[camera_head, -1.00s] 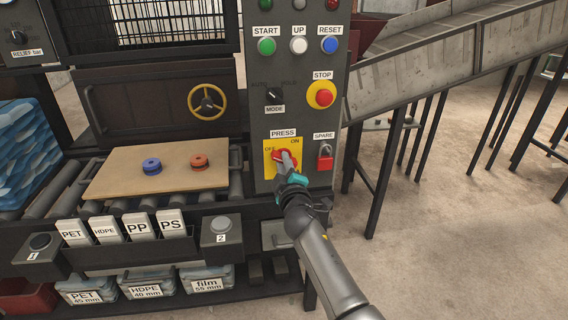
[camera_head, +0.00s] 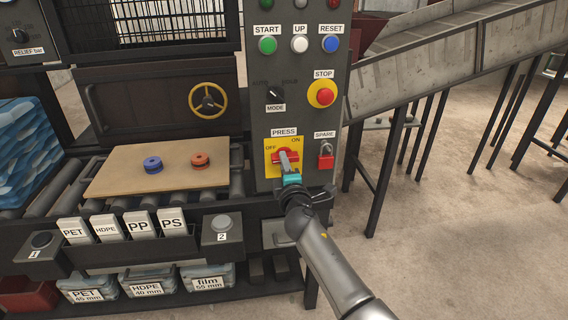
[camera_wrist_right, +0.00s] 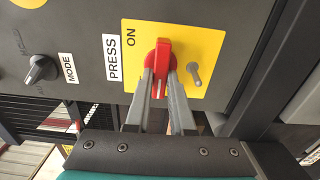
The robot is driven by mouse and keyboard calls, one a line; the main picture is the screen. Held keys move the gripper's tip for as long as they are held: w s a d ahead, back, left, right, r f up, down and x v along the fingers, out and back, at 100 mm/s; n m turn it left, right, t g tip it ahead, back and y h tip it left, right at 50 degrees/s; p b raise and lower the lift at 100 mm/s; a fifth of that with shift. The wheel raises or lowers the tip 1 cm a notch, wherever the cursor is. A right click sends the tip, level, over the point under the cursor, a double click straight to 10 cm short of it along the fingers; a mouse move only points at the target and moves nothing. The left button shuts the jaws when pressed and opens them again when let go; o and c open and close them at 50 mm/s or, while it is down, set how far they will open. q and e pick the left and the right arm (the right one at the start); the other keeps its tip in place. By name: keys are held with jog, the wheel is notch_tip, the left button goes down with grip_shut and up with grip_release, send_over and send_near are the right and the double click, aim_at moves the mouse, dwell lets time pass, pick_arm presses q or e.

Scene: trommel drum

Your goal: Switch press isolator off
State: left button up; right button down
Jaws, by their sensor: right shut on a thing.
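The press isolator is a red rotary handle (camera_head: 294,155) on a yellow plate (camera_head: 269,171) under the PRESS label, with OFF at upper left and ON at upper right. The handle now lies about level across the plate. My right gripper (camera_head: 284,160) is shut on it. In the right wrist view, the red handle (camera_wrist_right: 163,56) sits between the two grey fingers (camera_wrist_right: 160,80), and ON shows on the yellow plate (camera_wrist_right: 205,42). OFF is not seen there. My left gripper is not in view.
A red SPARE padlock (camera_head: 326,158) hangs just right of the plate. The red STOP button (camera_head: 324,96) and MODE knob (camera_head: 274,93) are above. A board (camera_head: 120,178) with blue and orange rings lies at left. Open floor is at right.

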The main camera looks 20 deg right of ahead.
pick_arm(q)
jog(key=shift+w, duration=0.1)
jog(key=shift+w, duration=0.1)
pick_arm(e)
jog(key=c, duration=0.8)
grip_release()
jog(key=shift+s, duration=0.1)
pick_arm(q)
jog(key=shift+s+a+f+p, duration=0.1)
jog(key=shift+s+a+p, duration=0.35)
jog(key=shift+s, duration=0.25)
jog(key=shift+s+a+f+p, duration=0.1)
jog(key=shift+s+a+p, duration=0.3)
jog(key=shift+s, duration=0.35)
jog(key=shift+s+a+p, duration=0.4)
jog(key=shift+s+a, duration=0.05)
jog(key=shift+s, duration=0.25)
pick_arm(e)
jog(key=shift+v, duration=7.55)
jog(key=shift+a, duration=0.1)
